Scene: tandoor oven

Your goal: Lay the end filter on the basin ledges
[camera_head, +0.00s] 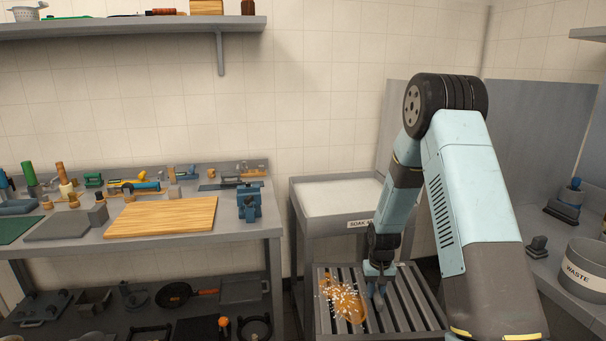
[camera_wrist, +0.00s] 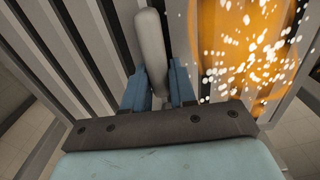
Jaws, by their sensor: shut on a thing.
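A slatted grey metal panel (camera_head: 405,305), which looks like the end filter, lies low in front of the soak basin (camera_head: 322,222). Its slats (camera_wrist: 80,50) also show in the wrist view. An orange patch with white specks (camera_head: 343,299) covers part of its left side in the head view. My gripper (camera_head: 377,270) is over the panel, its blue fingers (camera_wrist: 160,85) shut on a light grey rounded handle (camera_wrist: 151,42). The basin holds a whitish surface, and its label reads "SOAK", partly hidden by my arm. I cannot make out the ledges.
A workbench (camera_head: 262,227) with a wooden board (camera_head: 162,217), a blue clamp-like tool (camera_head: 249,203) and several tools stands at the left. A grey waste bin (camera_head: 580,275) stands on the right counter. A wall shelf (camera_head: 130,27) hangs above. My arm hides the middle right.

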